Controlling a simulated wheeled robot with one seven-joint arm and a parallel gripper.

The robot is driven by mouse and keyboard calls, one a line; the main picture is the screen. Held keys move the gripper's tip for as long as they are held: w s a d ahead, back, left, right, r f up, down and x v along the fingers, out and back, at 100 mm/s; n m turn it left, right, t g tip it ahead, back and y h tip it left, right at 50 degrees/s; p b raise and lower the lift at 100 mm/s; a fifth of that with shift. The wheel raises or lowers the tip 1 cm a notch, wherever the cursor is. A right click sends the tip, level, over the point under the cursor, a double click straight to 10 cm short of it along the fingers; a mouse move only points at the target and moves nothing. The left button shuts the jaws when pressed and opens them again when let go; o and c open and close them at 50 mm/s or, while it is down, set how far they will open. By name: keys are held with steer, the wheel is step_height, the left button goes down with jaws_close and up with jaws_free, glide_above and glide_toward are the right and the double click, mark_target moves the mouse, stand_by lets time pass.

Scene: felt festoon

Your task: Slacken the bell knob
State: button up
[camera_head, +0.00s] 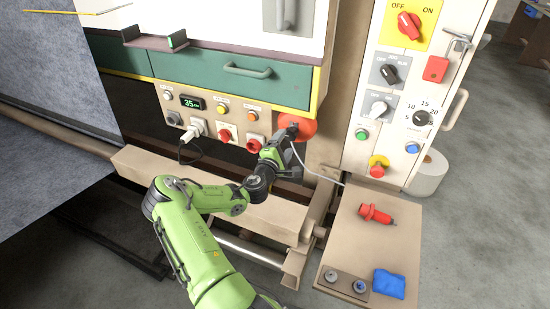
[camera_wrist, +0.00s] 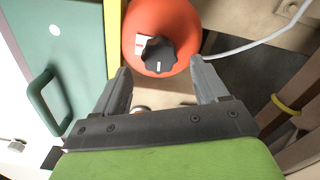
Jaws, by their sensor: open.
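The bell is a round orange-red disc (camera_head: 308,128) at the lower right corner of the machine front. In the wrist view the disc (camera_wrist: 180,20) fills the top middle. The bell knob (camera_wrist: 157,55) is black and ribbed with a white pointer mark; a small white label sits beside it. My gripper (camera_wrist: 160,64) is open, its fingertips on either side of the knob's lower part in the picture, with visible gaps. Whether the tips reach the knob's depth I cannot tell. In the head view my gripper (camera_head: 285,136) covers part of the disc and the knob.
A grey cable (camera_wrist: 245,45) runs right from beside the bell. A green drawer with a handle (camera_wrist: 45,100) is at left. A control panel (camera_head: 398,110) with switches stands right. A side shelf (camera_head: 345,225) holds a red tool (camera_head: 376,214) and a blue cloth (camera_head: 389,284).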

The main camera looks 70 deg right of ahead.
steer(key=w+a+b, duration=0.1)
steer(key=a, duration=1.1)
steer(key=shift+w, duration=0.1)
